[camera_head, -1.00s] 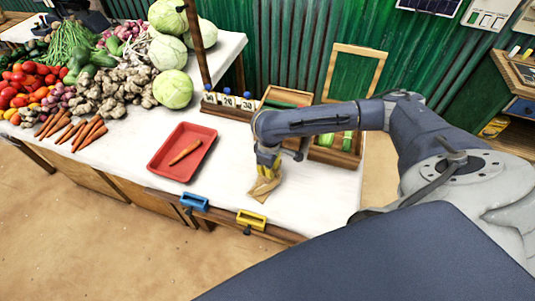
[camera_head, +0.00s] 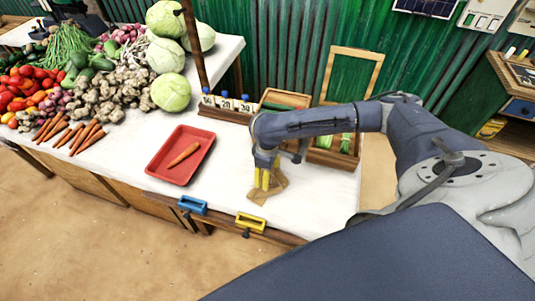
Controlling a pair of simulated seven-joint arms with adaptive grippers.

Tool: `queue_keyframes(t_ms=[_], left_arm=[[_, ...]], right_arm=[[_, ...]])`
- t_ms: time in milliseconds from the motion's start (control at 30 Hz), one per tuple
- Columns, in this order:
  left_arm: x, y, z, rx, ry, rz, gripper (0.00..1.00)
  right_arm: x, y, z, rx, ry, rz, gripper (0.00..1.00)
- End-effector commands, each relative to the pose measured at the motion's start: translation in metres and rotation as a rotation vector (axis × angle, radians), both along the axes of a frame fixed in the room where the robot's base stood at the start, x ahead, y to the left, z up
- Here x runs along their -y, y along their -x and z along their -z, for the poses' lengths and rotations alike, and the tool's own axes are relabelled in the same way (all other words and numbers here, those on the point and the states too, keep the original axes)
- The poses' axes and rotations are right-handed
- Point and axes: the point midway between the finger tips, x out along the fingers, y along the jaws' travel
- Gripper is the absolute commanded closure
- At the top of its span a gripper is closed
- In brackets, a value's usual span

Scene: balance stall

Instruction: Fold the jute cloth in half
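The jute cloth (camera_head: 276,188) is a small tan piece on the white-covered table, right of the red tray. It looks folded or bunched, with uneven edges; part of it is hidden behind my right gripper. My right gripper (camera_head: 261,187) points down at the cloth. Its two yellow fingers stand a little apart, with a narrow gap between them, and their tips are at the cloth's left part. I see no cloth clearly pinched between them. My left gripper is not in view.
The red tray (camera_head: 159,168) holding a carrot (camera_head: 184,154) is left of the cloth. Blue (camera_head: 193,205) and yellow (camera_head: 250,222) clamped holders sit on the front edge. Number weights (camera_head: 226,102) and a wooden crate (camera_head: 334,158) stand behind. Vegetables fill the left.

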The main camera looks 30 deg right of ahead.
Motion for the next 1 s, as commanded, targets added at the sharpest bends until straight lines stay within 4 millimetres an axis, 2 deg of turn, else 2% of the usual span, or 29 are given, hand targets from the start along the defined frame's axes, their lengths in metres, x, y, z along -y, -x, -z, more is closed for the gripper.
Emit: queue_keyframes(t_ms=[367,1000], left_arm=[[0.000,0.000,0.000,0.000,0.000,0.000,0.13],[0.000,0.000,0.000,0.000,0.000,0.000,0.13]], right_arm=[[0.000,-0.001,-0.006,0.001,-0.001,0.000,0.27],[0.000,-0.001,-0.081,0.002,0.000,0.000,0.27]])
